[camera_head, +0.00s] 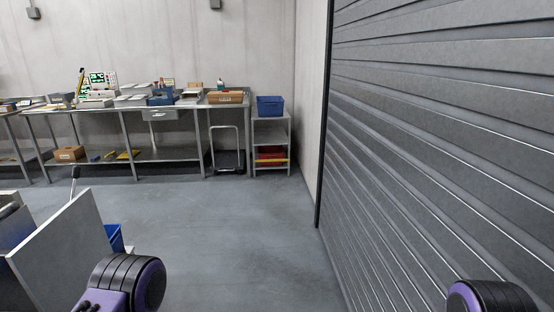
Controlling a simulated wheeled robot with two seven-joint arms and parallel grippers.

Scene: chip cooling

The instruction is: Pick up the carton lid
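I cannot make out a carton lid for certain. A brown cardboard carton (226,97) sits on the right part of the steel workbench top at the back; it is too small to tell whether a lid is on it. Another brown carton (69,153) sits on the bench's lower shelf at the left. Purple and black parts of my arms show at the bottom left and bottom right. Neither gripper shows, so what they hold is hidden.
The steel workbench (165,157) runs along the back wall. A shelf unit (272,136) with a blue bin (270,105) stands right of it. A grey shutter (450,130) closes off the right. A pale panel (62,250) stands near left. The middle floor (225,220) is clear.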

